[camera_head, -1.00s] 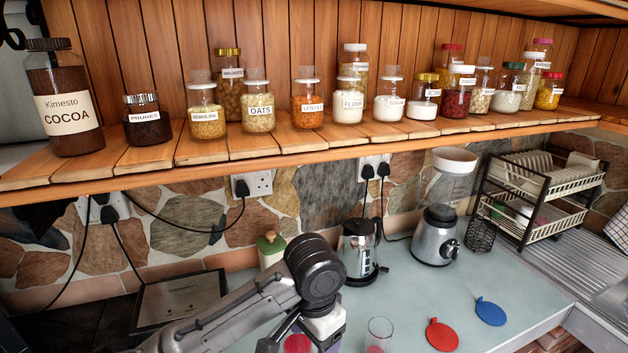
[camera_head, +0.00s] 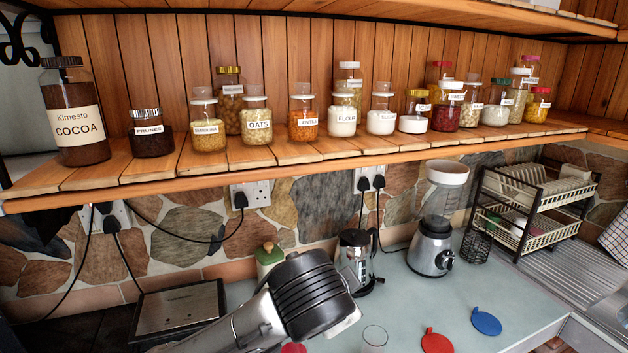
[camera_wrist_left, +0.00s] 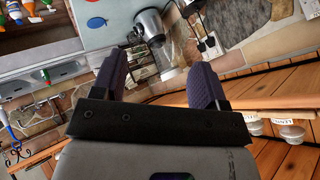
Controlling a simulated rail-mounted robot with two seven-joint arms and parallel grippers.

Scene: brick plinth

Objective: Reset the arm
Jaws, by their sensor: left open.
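My left arm (camera_head: 312,295) comes in from the bottom left in the head view, raised over the counter. Its large dark wrist joint faces the camera and hides the gripper there. In the left wrist view my left gripper (camera_wrist_left: 160,62) has its two dark fingers wide apart, with nothing held between them. Beyond the fingers that view shows the blender (camera_wrist_left: 150,24) and wall sockets (camera_wrist_left: 208,44). My right gripper is not in view.
A wooden shelf (camera_head: 300,152) with several labelled jars runs above the counter. A kettle (camera_head: 356,258), blender (camera_head: 432,246) and drying rack (camera_head: 535,205) stand behind. Counter is bare between kettle and discs.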

